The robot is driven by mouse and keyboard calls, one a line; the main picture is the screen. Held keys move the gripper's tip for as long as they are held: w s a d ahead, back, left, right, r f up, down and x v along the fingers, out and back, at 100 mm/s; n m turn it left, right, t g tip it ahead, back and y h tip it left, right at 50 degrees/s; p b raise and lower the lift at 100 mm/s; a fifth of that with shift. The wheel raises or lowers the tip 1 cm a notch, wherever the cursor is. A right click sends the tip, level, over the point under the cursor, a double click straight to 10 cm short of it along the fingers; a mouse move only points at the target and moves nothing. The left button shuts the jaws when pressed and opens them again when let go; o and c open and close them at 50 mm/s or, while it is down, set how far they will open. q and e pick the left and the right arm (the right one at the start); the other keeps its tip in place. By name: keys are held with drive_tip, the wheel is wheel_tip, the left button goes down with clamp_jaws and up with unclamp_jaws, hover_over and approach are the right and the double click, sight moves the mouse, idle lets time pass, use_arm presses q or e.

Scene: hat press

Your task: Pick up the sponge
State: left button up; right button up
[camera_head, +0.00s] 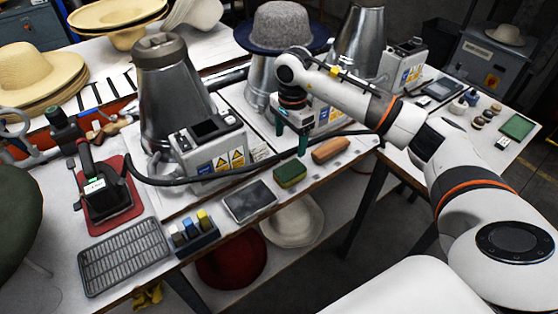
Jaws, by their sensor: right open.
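The sponge (291,174) is a small block, green on top with a yellowish side. It lies on the workbench near the front edge, between a dark tablet and a brown brush. My right gripper (292,143) reaches in from the right and points down over the bench, just behind and above the sponge. Its green-tipped fingers are spread, with nothing seen between them. One finger shows close to the sponge; I cannot tell whether it touches. My left gripper is not in view.
A wooden brush (331,150) lies right of the sponge and a flat dark tablet (250,201) lies left. A black cable (190,182) runs behind them. A metal cone (172,95) and control box (208,150) stand behind. An iron (104,188) and wire rack (125,258) are at left.

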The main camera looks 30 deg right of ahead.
drive_tip(key=p, duration=0.1)
hover_over(290, 169)
wheel_tip(290, 169, down, 5)
drive_tip(key=shift+w+d+f, duration=0.15)
drive_tip(key=shift+f, duration=0.4)
drive_tip(key=f, duration=0.1)
drive_tip(key=f+p, duration=0.1)
drive_tip(key=f, duration=0.1)
drive_tip(key=f+p, duration=0.1)
drive_tip(key=f, duration=0.1)
drive_tip(key=shift+s+a, duration=0.2)
drive_tip(key=shift+s, duration=0.05)
drive_tip(key=shift+f, duration=0.3)
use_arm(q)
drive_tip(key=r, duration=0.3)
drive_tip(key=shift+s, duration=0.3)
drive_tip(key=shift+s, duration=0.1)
use_arm(e)
drive_tip(key=shift+c, duration=0.4)
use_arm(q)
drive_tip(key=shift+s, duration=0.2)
use_arm(e)
drive_tip(key=c, duration=0.9)
